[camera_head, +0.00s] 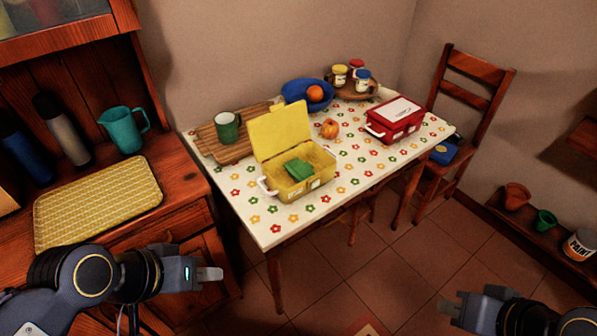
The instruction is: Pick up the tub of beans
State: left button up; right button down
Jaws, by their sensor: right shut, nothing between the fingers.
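I cannot read any label that marks a tub of beans. Candidates are the small jars on a round wooden tray (356,93) at the back of the table: a yellow-lidded jar (339,77), a red-lidded jar (356,68) and a blue-lidded jar (363,83). My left gripper (214,275) is in front of the cabinet at lower left, away from the table top; its finger gap does not show. My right gripper (446,308) is shut and empty over the floor at lower right. Neither gripper touches any of these objects.
A chair (472,105) stands at right.

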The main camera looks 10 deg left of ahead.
aim_at(298, 170)
jog(key=i, duration=0.5)
jog(key=i+u, duration=0.1)
jog(key=u, duration=0.25)
jog(key=i+u, duration=0.1)
jog(key=u, duration=0.2)
jog(key=i+u, duration=0.1)
jog(key=u, duration=0.95)
